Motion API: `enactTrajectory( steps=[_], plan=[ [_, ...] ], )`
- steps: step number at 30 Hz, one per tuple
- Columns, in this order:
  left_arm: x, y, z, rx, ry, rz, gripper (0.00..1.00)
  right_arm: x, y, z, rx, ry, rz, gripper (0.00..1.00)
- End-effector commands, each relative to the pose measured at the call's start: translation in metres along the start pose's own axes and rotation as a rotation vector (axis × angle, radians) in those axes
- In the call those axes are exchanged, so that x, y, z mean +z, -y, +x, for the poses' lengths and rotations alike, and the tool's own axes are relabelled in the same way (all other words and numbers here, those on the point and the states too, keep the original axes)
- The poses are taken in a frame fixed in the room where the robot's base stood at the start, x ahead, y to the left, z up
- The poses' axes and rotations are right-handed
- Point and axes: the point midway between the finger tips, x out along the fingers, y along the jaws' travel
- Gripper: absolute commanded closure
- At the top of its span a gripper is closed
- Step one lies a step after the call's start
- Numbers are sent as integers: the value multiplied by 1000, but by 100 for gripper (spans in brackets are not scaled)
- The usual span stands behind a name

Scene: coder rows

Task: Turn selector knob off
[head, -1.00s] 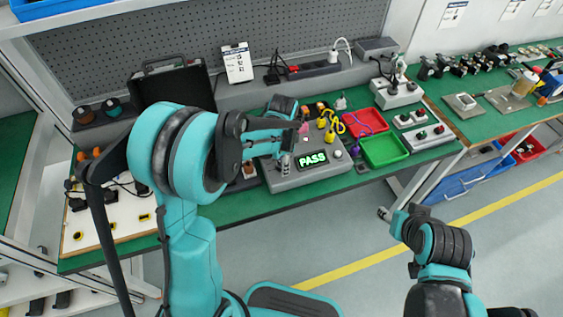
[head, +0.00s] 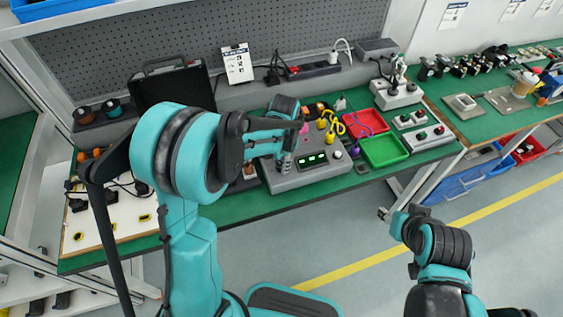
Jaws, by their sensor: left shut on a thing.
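A grey tester box (head: 306,179) with a dark display panel (head: 313,159) sits on the green bench. The display shows a row of small green marks. My left gripper (head: 286,162) points down at the left part of the box's top, just left of the display. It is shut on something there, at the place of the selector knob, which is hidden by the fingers. A white round button (head: 337,154) is right of the display. My right arm is at the lower right over the floor, with its gripper end (head: 384,213) away from the bench, small and unclear.
A red tray (head: 366,122) and a green tray (head: 385,150) stand right of the box. Yellow and purple cables lie behind it. A black case (head: 172,88) stands at the back left. Grey switch boxes (head: 426,137) are farther right.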

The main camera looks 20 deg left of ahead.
Motion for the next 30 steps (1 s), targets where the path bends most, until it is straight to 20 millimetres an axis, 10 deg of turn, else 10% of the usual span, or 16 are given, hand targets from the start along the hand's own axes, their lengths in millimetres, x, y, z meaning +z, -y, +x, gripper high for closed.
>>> enactTrajectory(
  steps=[30],
  plan=[
    [-1, 0, 0, 0, 49, -920, 100, -1, 0, -2, 0, 0, 0, 54]
  ],
)
